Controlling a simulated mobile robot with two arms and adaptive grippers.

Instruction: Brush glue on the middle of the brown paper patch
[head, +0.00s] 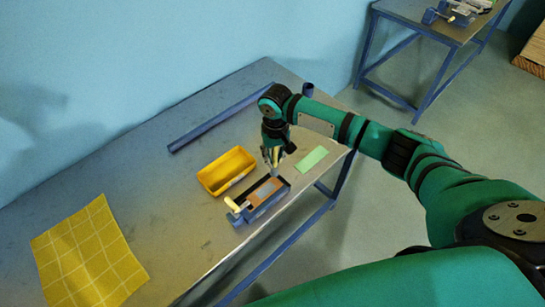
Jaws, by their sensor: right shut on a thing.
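The brown paper patch (276,183) lies in a dark-framed blue fixture (272,207) on the grey workbench. A pale grey area covers part of the patch; I cannot tell whether it is glue. My right gripper (273,157) points down just behind the fixture, close above the patch. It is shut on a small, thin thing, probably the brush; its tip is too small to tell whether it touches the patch. My left gripper is not in view.
A yellow bin (207,184) stands left of the fixture. A pale green sheet (311,159) lies to the right. A yellow gridded cloth (88,255) lies front left, and a dark blue bar (215,121) lies behind. A second table (420,12) stands at the back right.

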